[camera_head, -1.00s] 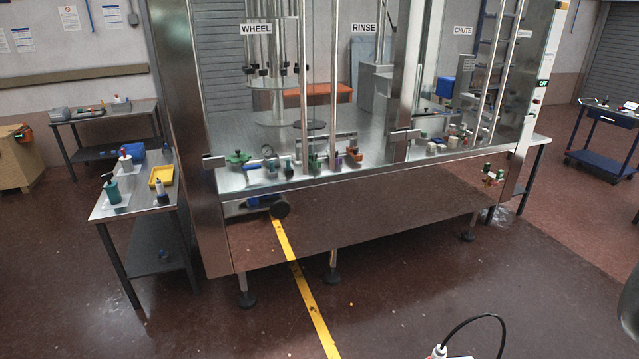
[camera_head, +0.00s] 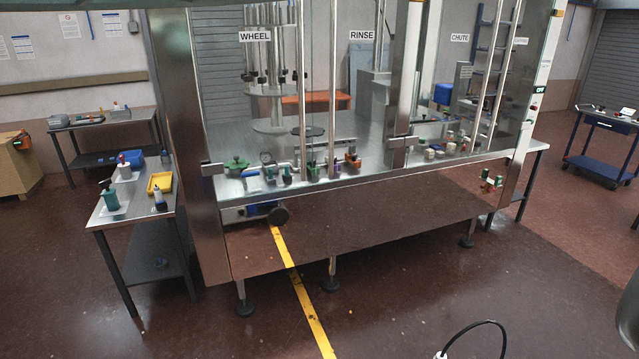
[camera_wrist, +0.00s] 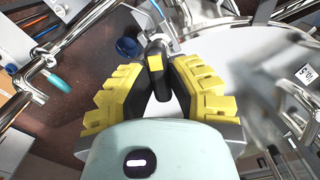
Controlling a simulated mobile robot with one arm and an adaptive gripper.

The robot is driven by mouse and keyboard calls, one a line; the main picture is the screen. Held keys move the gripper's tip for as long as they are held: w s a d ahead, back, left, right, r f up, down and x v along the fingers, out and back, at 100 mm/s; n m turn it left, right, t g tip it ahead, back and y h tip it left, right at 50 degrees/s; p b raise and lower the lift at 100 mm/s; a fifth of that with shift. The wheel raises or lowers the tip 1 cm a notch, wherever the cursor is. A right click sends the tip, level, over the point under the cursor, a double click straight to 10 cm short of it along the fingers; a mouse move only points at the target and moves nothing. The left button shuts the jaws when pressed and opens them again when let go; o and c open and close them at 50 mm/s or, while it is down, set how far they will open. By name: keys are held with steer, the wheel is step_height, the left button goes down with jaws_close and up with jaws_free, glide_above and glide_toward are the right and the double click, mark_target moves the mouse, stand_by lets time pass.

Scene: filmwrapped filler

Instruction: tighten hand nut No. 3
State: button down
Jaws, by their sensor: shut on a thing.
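In the wrist view, my gripper (camera_wrist: 158,64) has black and yellow ribbed fingers that close in on a black handle-like part (camera_wrist: 156,47) with a yellow square on it. The fingertips meet around its lower end. I cannot read a number on it, so I cannot tell which hand nut it is. In the head view, my gripper does not show. The filler machine (camera_head: 350,215) stands in the middle with WHEEL, RINSE and CHUTE signs. Several small coloured knobs and fittings line its front deck, too small to identify.
In the wrist view, shiny pipes (camera_wrist: 52,62) run at the left, and a round metal part (camera_wrist: 255,75) is at the right. In the head view, a side table (camera_head: 120,208) holds bottles and a yellow tray (camera_head: 160,183). A blue cart (camera_head: 603,145) stands far right. The front floor is mostly open.

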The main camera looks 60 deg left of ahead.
steer(key=m, duration=0.5)
steer(key=shift+m, duration=0.3)
steer(key=m, duration=0.4)
steer(key=shift+m+p, duration=0.4)
steer(key=shift+f, duration=0.1)
steer(key=c, duration=0.9)
jaws_free()
